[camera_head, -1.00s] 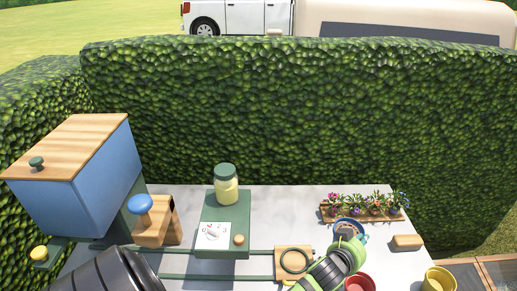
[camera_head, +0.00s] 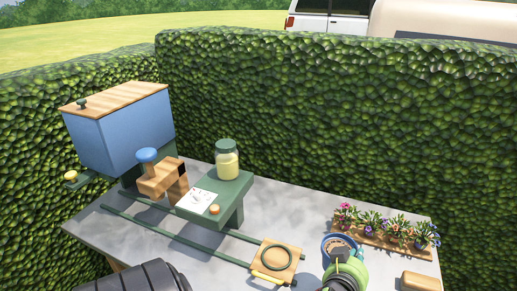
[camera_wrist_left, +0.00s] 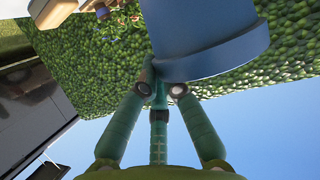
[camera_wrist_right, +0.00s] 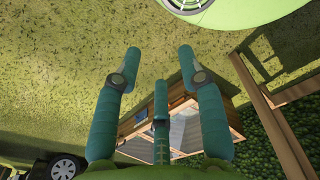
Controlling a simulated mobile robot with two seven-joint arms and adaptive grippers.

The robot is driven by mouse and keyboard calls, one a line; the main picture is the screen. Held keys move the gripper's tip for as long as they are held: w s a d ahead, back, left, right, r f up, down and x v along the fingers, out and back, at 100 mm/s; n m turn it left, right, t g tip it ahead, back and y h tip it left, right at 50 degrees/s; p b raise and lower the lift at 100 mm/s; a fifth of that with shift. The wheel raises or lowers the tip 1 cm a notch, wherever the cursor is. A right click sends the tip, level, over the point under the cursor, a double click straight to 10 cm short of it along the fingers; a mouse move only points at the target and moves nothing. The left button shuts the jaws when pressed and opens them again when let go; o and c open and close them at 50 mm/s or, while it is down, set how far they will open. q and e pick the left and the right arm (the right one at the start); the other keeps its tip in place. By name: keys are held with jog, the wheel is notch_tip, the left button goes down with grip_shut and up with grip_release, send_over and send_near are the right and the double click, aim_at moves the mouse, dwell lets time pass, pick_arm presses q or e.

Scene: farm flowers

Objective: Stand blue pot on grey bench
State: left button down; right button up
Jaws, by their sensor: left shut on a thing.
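The blue pot (camera_head: 326,246) shows in the head view at the lower right, with a brownish inside. My left gripper (camera_head: 344,262) is shut on it at the near side. In the left wrist view the blue pot (camera_wrist_left: 215,45) fills the top, its thick rim against the fingers (camera_wrist_left: 165,82). The grey bench (camera_head: 205,262) spreads across the lower head view; whether the pot touches it I cannot tell. My right gripper (camera_wrist_right: 160,65) is open and empty in the right wrist view, over grass; it is not in the head view.
A flower tray (camera_head: 375,243) with several plants lies right of the pot, and a wooden block (camera_head: 420,282) nearer. A wooden square with a ring (camera_head: 277,258) lies left of the pot. Green stand (camera_head: 225,190), jar (camera_head: 227,160) and blue box (camera_head: 125,130) stand farther left. A hedge (camera_head: 300,130) closes the back.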

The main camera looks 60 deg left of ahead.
aim_at(334, 237)
pick_arm(q)
jog(key=shift+a, duration=0.1)
jog(key=shift+s+a, duration=0.1)
jog(key=a, duration=0.1)
jog(key=w+a+f, duration=0.1)
jog(key=w+a+f+p, duration=0.1)
jog(key=shift+a, duration=0.3)
jog(key=w+a+f, duration=0.1)
jog(key=a, duration=0.1)
jog(key=w+a+f, duration=0.1)
jog(key=f, duration=0.1)
jog(key=w+a+f+p, duration=0.1)
jog(key=a, duration=0.1)
jog(key=shift+w+a+f, duration=0.15)
jog(key=shift+w+a, duration=0.2)
jog(key=shift+w+a+f, duration=0.15)
jog(key=shift+f, duration=1)
jog(key=shift+w+a+f, duration=0.1)
jog(key=shift+a+f, duration=0.05)
jog(key=shift+f, duration=1)
pick_arm(e)
jog(key=shift+a+r, duration=0.2)
jog(key=shift+r, duration=0.4)
jog(key=shift+a+r, duration=0.2)
jog(key=shift+r, duration=0.35)
